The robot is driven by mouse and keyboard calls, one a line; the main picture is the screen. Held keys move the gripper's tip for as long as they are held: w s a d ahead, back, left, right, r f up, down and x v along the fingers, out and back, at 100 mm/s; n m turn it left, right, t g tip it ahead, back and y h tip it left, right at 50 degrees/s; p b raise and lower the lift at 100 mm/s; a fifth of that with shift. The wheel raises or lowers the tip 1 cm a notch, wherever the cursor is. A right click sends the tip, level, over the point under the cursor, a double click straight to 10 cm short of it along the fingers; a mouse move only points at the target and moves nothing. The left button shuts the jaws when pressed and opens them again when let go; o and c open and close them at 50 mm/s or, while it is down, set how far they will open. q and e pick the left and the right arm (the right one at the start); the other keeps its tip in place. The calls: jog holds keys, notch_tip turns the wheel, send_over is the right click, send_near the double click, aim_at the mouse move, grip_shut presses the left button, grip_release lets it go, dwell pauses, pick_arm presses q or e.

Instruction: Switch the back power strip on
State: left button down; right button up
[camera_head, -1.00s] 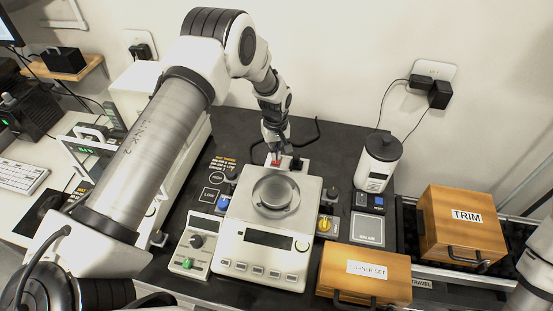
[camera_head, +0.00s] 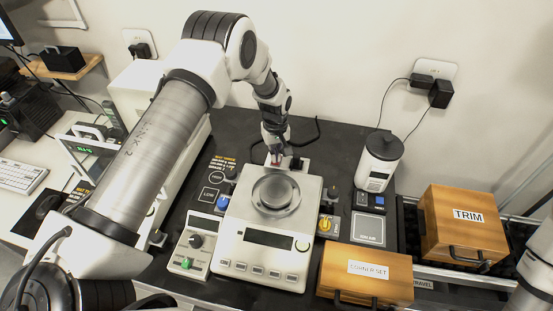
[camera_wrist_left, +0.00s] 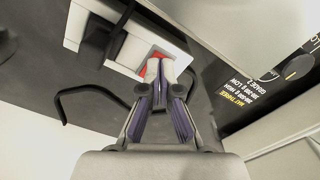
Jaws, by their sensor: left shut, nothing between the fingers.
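The back power strip (camera_head: 303,164) is a white block behind the weighing scale in the head view, with a black plug and its cable on it. In the left wrist view the strip (camera_wrist_left: 88,42) carries the black plug (camera_wrist_left: 104,38) and a red rocker switch (camera_wrist_left: 151,69). My left gripper (camera_head: 275,158) points down at the switch end of the strip. Its closed, empty fingertips (camera_wrist_left: 160,68) are over the red switch and partly hide it; whether they touch or press it I cannot tell. My right gripper is out of view.
The scale (camera_head: 268,238) stands just in front of the strip. A white canister (camera_head: 377,165) and wooden boxes marked TRIM (camera_head: 462,222) and CORNER SET (camera_head: 362,277) stand to the right. A loose black cable (camera_wrist_left: 88,92) curves beside the strip. The wall is close behind.

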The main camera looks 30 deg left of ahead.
pick_arm(q)
jog(key=shift+s+f+b, duration=0.1)
jog(key=shift+f+b, duration=0.25)
jog(key=shift+f, duration=0.2)
jog(key=shift+r, duration=0.15)
jog(key=shift+r+p, duration=0.7)
notch_tip(320, 180, up, 5)
jog(key=p, duration=0.3)
jog(key=shift+r, duration=0.15)
